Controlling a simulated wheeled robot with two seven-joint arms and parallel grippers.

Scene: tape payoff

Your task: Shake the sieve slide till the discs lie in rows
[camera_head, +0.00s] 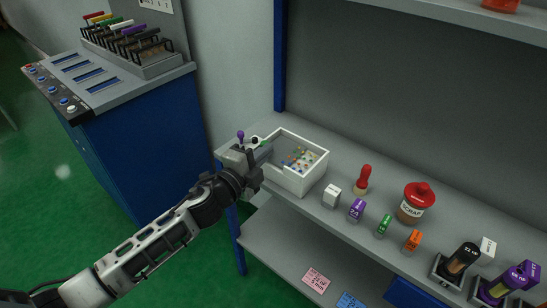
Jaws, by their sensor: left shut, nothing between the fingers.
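A white open box (312,176) stands at the left end of the grey shelf. Small coloured discs (300,158) lie inside it, scattered rather than in clear rows; they are too small to tell apart well. I cannot make out a separate sieve slide. My left gripper (266,151) is at the box's left side, its fingers shut and empty, close to the wall; I cannot tell whether they touch it. The gripper hides part of that side. A purple knob (240,134) shows just behind the gripper. My right gripper is not in view.
Right of the box stand a white block (332,195), a red-topped stamp-like piece (362,180), small purple, green and orange boxes, and a red-lidded scrap jar (415,203). Dark bottles stand far right. A blue cabinet (140,150) with buttons is at left, beyond open green floor.

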